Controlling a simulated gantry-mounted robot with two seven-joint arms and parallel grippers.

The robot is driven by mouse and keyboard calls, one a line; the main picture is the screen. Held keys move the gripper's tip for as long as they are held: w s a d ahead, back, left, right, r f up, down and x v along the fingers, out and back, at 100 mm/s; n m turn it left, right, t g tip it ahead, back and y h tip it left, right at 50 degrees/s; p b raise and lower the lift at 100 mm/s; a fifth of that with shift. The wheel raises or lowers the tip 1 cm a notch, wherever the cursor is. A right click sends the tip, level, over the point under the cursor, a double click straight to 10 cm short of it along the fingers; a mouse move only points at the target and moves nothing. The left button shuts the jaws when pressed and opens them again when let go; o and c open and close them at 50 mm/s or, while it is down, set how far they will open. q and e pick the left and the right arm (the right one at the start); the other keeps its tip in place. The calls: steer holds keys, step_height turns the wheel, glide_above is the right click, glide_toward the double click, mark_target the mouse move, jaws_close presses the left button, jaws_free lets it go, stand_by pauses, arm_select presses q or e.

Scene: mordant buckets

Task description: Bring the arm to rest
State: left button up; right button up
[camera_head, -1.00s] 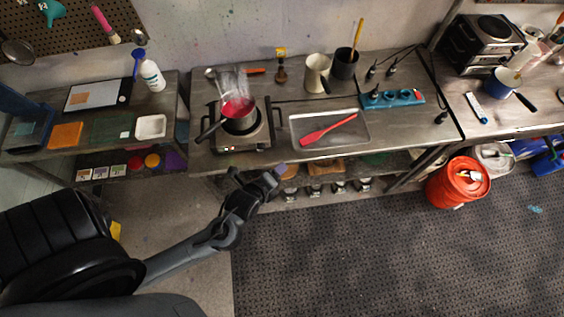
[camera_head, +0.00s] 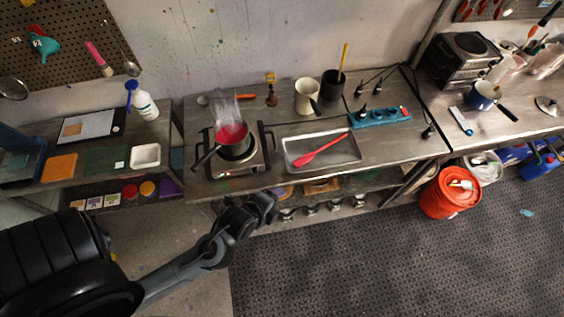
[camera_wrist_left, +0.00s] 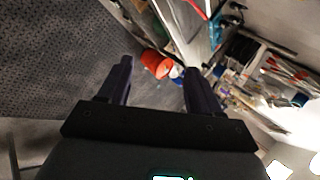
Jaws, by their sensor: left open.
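My left arm comes in from the lower left in the head view. Its gripper (camera_head: 266,203) hangs over the floor, just in front of the workbench's front edge, below the hot plate. In the left wrist view the left gripper (camera_wrist_left: 158,85) has its two dark fingers wide apart with nothing between them. Beyond the fingers show the dark mat, an orange bucket and the bench. My right gripper does not show in either view.
A saucepan (camera_head: 234,142) with red liquid steams on the hot plate (camera_head: 239,167). A red spatula (camera_head: 318,150) lies in a metal tray (camera_head: 352,152). An orange bucket (camera_head: 447,196) stands on the floor at the right. The floor mat (camera_head: 350,265) is clear.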

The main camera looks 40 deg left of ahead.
arm_select(q)
steer(key=s+d+r+n+g+h+p, duration=0.1)
steer(key=s+d+r+n+g, duration=0.2)
steer(key=s+n, duration=0.5)
steer(key=r+n+g, duration=0.1)
steer(key=n+g, duration=0.1)
steer(key=n, duration=0.3)
steer(key=shift+s+r+n, duration=0.3)
steer(key=shift+r+n, duration=0.05)
steer(key=shift+n, duration=0.05)
stand_by(0.4)
